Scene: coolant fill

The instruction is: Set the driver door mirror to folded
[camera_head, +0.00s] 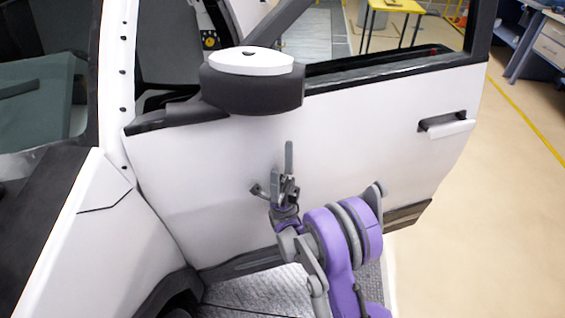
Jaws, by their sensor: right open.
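The driver door mirror (252,84) has a white top cap and a dark housing. It sticks out from the front upper corner of the white car door (365,130), near the window's base. My right gripper (274,168) is below the mirror, in front of the door panel. Its fingers are apart and empty, and it does not touch the mirror. The mirror's glass side is hidden from this view. My left gripper does not show.
The door handle (446,125) is at the door's right. The white front fender (75,230) is at the left. A yellow table (397,6) and a blue workbench (530,40) stand behind. The floor (470,240) right of the door is clear.

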